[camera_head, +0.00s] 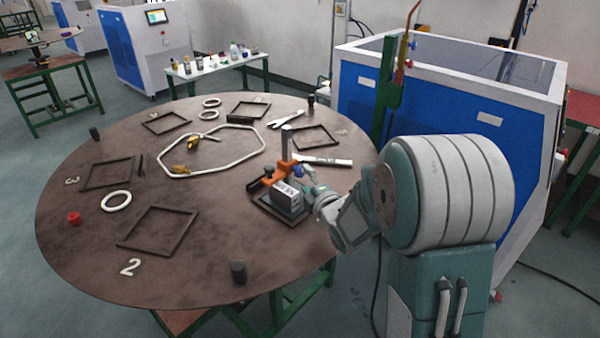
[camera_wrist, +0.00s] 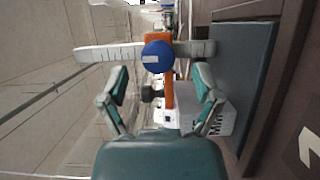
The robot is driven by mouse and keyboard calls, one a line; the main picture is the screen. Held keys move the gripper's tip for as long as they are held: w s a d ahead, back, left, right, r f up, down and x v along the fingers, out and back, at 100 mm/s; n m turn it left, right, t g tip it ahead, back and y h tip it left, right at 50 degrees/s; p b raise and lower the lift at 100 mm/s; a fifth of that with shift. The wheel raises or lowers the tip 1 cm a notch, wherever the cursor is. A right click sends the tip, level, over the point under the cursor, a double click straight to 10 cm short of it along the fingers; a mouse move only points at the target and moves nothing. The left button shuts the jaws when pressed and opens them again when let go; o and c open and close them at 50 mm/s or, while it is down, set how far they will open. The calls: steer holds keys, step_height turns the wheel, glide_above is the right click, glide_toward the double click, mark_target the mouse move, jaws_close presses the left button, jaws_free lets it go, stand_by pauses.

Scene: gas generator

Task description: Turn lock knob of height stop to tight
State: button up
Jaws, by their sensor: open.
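The height stop is an orange block (camera_head: 279,171) on an upright grey column (camera_head: 287,143) at the right side of the round table. In the wrist view the column (camera_wrist: 100,53) lies sideways, crossed by the orange block (camera_wrist: 167,92). A round blue knob (camera_wrist: 158,57) with a pale mark faces the wrist camera; it also shows in the head view (camera_head: 298,171). My gripper (camera_wrist: 162,82) is open, its two fingers on either side of the knob's line and apart from it. In the head view my gripper (camera_head: 310,184) is beside the height stop, partly hidden by my arm.
A grey box (camera_head: 287,196) with lettering stands at the column's foot and shows close to the right finger in the wrist view (camera_wrist: 217,120). The round brown table (camera_head: 200,255) holds square frames, rings and a white tube loop (camera_head: 232,164). A blue-white machine (camera_head: 355,95) stands behind.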

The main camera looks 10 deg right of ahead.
mark_target(301, 174)
steer(key=shift+x, duration=1.8)
steer(key=shift+a, duration=0.1)
steer(key=shift+c, duration=0.2)
jaws_close()
